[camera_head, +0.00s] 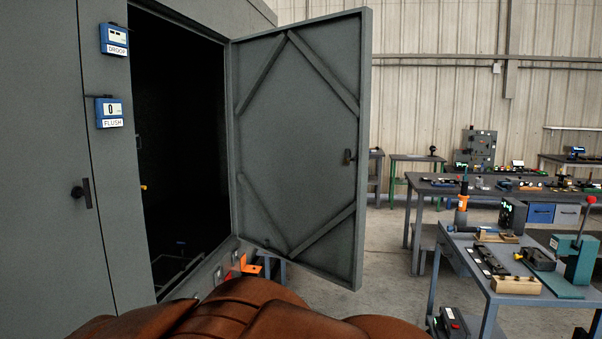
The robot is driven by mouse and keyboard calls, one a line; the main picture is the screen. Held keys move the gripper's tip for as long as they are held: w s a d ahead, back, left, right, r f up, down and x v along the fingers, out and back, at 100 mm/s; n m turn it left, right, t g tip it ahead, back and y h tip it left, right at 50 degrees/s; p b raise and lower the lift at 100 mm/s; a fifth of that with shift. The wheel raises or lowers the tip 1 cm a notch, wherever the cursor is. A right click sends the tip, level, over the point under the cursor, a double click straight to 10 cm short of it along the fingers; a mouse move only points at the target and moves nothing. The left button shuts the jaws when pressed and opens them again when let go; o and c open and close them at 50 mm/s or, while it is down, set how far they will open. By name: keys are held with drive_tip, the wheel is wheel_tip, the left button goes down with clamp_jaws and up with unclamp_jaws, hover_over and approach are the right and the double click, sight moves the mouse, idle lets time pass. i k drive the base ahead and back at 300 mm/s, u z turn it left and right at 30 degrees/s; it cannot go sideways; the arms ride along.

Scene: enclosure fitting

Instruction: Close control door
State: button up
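The control door (297,150) is a dark grey metal panel with diagonal braces on its inner face. It stands wide open, hinged at its left edge beside the dark opening (180,140) of the grey enclosure (45,130). A small latch (349,157) sits near the door's free right edge. My brown-orange arm shows along the bottom of the view, below the door. My gripper is not in view. The door's outer face is hidden.
Two blue gauges, marked DROOP (114,39) and FLUSH (110,112), hang left of the opening. Another door handle (86,193) is at left. A workbench (510,255) with tools and a green press (582,255) stands at right. Bare floor (385,270) lies between door and bench.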

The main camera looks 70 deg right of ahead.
sight(301, 92)
drive_tip(key=z, duration=2.4)
drive_tip(key=k, duration=0.45)
drive_tip(key=z, duration=0.75)
drive_tip(key=i, duration=1.25)
drive_tip(key=u, duration=0.65)
drive_tip(key=i, duration=0.55)
drive_tip(key=u, duration=0.45)
